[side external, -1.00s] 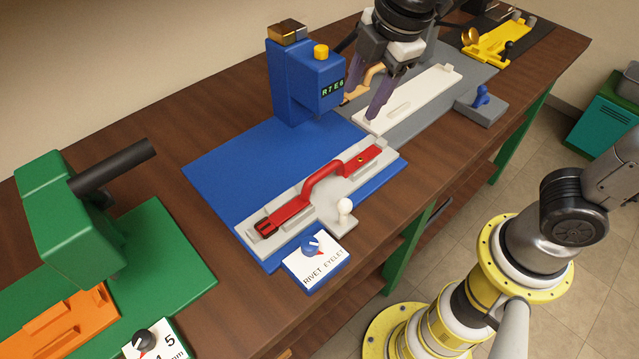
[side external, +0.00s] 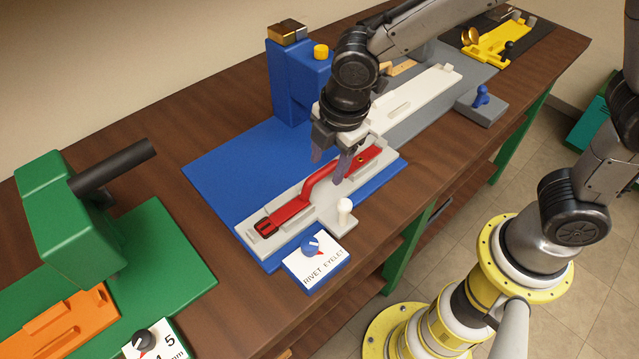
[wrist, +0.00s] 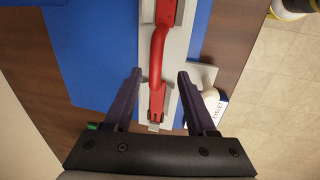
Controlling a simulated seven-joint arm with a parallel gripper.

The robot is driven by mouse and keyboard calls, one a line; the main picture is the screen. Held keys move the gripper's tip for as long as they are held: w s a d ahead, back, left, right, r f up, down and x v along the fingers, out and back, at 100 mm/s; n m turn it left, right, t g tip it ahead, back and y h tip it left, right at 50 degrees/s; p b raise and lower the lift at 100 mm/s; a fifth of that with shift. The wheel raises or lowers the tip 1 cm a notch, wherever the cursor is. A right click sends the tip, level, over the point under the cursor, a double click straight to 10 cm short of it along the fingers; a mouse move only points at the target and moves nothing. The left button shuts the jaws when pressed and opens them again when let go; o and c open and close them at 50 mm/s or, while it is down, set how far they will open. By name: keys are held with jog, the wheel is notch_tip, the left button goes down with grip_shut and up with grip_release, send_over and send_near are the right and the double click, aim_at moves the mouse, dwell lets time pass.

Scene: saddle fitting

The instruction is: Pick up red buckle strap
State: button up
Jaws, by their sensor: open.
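The red buckle strap (side external: 291,210) lies in a long grey fixture (side external: 254,236) on a blue mat. It has a dark red buckle at the near left end and a raised, handle-like arch in the middle. My gripper (side external: 332,170) is open and empty above the strap's far right half, its fingers pointing down. In the wrist view, the strap (wrist: 157,62) runs up the picture between the two spread fingers of my gripper (wrist: 158,78). The fingers look apart from the strap. The arm's end partly covers the strap's far end in the side view.
A blue press (side external: 292,85) stands behind the fixture. A white knob (side external: 345,206) rises at the fixture's front, beside a blue dial box (side external: 316,265) marked "RIVET EYELET". A white plate (side external: 425,92) lies at back right. A green press (side external: 70,215) and an orange piece (side external: 75,325) are at left.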

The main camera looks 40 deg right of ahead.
aim_at(321, 173)
jog(key=shift+w+a+f, duration=0.1)
jog(key=shift+w+f, duration=0.15)
jog(key=shift+f, duration=0.5)
jog(key=shift+w+a+f, duration=0.1)
jog(key=shift+w+f, duration=0.15)
jog(key=shift+f, duration=0.5)
jog(key=shift+w+f, duration=0.25)
jog(key=shift+f, duration=0.5)
grip_shut()
